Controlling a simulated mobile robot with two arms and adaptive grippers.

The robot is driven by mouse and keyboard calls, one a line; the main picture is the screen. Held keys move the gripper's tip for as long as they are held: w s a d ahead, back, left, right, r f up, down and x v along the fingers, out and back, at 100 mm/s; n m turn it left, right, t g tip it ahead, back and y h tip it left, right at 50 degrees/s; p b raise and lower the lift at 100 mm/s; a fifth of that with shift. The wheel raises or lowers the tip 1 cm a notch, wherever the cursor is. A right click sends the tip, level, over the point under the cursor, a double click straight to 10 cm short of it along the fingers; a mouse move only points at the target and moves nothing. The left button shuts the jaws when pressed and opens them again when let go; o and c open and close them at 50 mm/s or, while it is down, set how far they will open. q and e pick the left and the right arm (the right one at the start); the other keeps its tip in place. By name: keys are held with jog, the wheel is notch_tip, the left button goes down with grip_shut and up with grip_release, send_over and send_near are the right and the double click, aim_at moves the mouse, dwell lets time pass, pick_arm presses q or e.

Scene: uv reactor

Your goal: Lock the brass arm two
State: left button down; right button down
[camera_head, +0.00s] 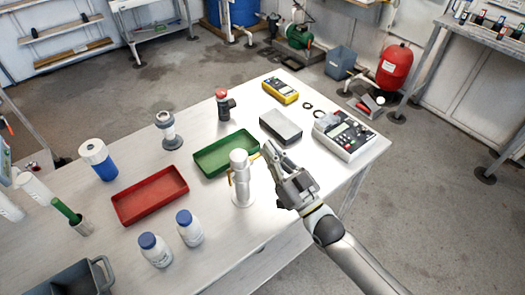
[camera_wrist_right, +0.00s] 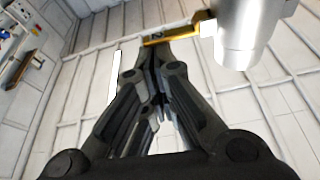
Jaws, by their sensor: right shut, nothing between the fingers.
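The UV reactor, a white-silver upright cylinder (camera_head: 241,180), stands on the table in front of the green tray. A brass arm (camera_head: 255,157) sticks out near its top on the right, and another brass piece (camera_head: 230,177) shows on its left side. My right gripper (camera_head: 268,150) is shut and empty, with its fingertips beside the right brass arm. In the right wrist view the shut fingertips (camera_wrist_right: 153,50) are at the brass arm (camera_wrist_right: 180,34), which joins the metal cylinder (camera_wrist_right: 246,30). I cannot tell whether they touch. My left gripper is not in view.
A green tray (camera_head: 199,167), a red tray (camera_head: 118,210) and a grey box (camera_head: 280,126) are close by. Two blue-capped bottles (camera_head: 190,232) (camera_head: 155,253) stand at the front left. A meter device (camera_head: 345,138) is at the right. Bare table lies in front of the cylinder.

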notch_tip(320, 180, down, 5)
jog(key=m+h+p, duration=0.1)
jog(key=m+h, duration=0.1)
jog(key=m, duration=0.3)
jog(key=m+h+p, duration=0.1)
jog(key=m+h, duration=0.1)
jog(key=m, duration=0.4)
jog(key=m+h+p, duration=0.1)
jog(key=m+h, duration=0.1)
jog(key=m, duration=0.3)
jog(key=shift+s+a+f+m+h+p, duration=0.1)
jog(key=shift+a+f+m+h+p, duration=0.1)
jog(key=shift+m+h+p, duration=0.15)
jog(key=shift+d, duration=0.1)
